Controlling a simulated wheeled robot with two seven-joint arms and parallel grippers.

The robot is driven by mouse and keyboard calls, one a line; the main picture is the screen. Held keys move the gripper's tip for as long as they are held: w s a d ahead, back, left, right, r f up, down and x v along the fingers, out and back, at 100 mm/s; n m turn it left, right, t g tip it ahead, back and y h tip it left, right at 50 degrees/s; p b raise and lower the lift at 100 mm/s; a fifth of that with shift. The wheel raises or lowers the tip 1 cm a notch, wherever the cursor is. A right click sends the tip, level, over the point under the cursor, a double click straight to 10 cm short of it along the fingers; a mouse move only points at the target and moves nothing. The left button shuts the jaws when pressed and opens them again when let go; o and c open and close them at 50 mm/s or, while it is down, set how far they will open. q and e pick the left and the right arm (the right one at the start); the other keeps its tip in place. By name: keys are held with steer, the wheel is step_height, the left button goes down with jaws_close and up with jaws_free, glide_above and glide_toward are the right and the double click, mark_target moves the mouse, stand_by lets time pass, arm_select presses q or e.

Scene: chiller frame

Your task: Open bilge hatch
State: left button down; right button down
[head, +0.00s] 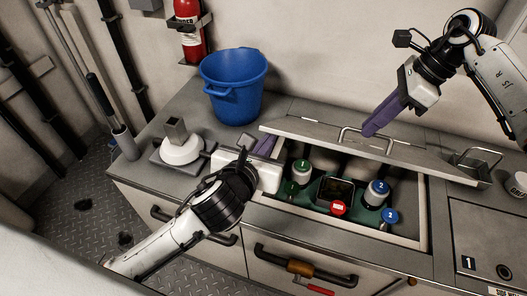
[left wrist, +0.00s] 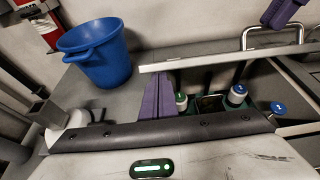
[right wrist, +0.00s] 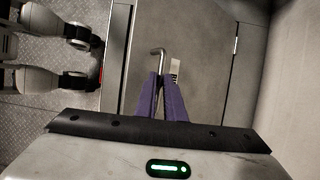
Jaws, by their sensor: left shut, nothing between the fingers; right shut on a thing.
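The hatch lid (head: 318,133) is a long grey panel in the counter. It is tilted partly up over an open compartment (head: 425,232), and its edge also shows in the left wrist view (left wrist: 225,55). A metal bar handle (head: 347,131) stands on the lid. My right gripper (head: 369,132) is shut on this handle, which sticks out between the purple fingers in the right wrist view (right wrist: 158,54). My left gripper (head: 268,143) is shut and empty by the lid's left end; its purple fingers point toward the lid edge in the left wrist view (left wrist: 157,95). Exact contact there is unclear.
A blue bucket (head: 233,88) stands on the counter behind my left gripper. A white-based fixture (head: 181,150) sits at left. A metal tray (head: 475,165) is at right.

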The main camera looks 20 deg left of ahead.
arm_select(q)
steer(key=shift+r, duration=0.1)
arm_select(e)
steer(key=shift+w+d+f, duration=0.2)
steer(key=shift+w+f, duration=0.05)
steer(key=shift+f, duration=0.15)
arm_select(q)
steer(key=shift+w+a+r, duration=0.1)
steer(key=shift+w+r, duration=0.65)
steer(key=shift+r, duration=0.35)
arm_select(e)
steer(key=shift+a, duration=0.1)
steer(key=c, duration=2.2)
jaws_free()
arm_select(q)
steer(key=shift+w+f, duration=0.1)
steer(key=shift+w, duration=0.1)
arm_select(e)
steer(key=o, duration=0.4)
steer(key=shift+w+f, duration=0.15)
steer(key=shift+f, duration=0.05)
steer(key=shift+c, duration=0.2)
steer(key=shift+a+r, duration=0.1)
